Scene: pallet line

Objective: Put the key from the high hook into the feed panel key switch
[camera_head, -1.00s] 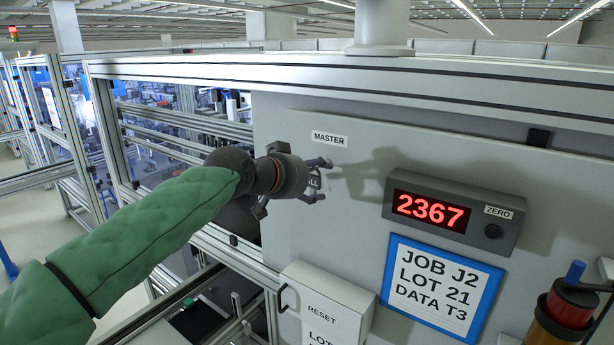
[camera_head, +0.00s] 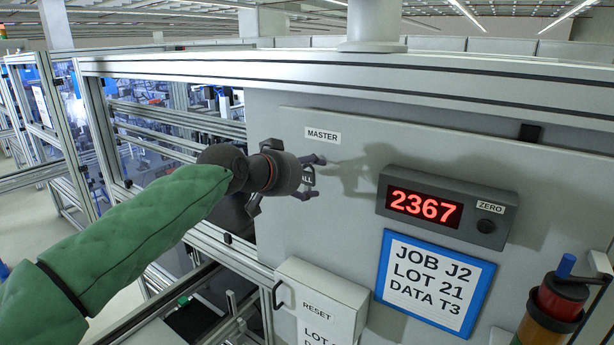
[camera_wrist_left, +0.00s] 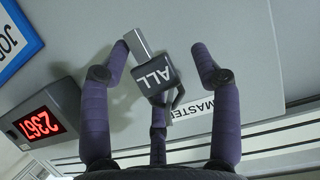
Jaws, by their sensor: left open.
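The key has a dark head marked ALL (camera_wrist_left: 152,78) and a grey shaft (camera_wrist_left: 137,44). In the head view its head (camera_head: 308,177) shows small and partly hidden at my left gripper, below the MASTER label (camera_head: 322,136). My left gripper (camera_head: 318,176) is in front of the grey panel. In the wrist view its purple fingers (camera_wrist_left: 160,60) are spread, with the key between the two outer ones and a gap on either side. A dark bent piece, possibly the hook, shows beside the key head. I cannot make out the feed panel key switch. My right gripper is not in view.
A red display box (camera_head: 447,207) reading 2367 and a blue-framed job card (camera_head: 434,283) are on the panel to the right. A pale RESET box (camera_head: 318,300) juts out below. A red and amber beacon (camera_head: 556,305) stands at lower right.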

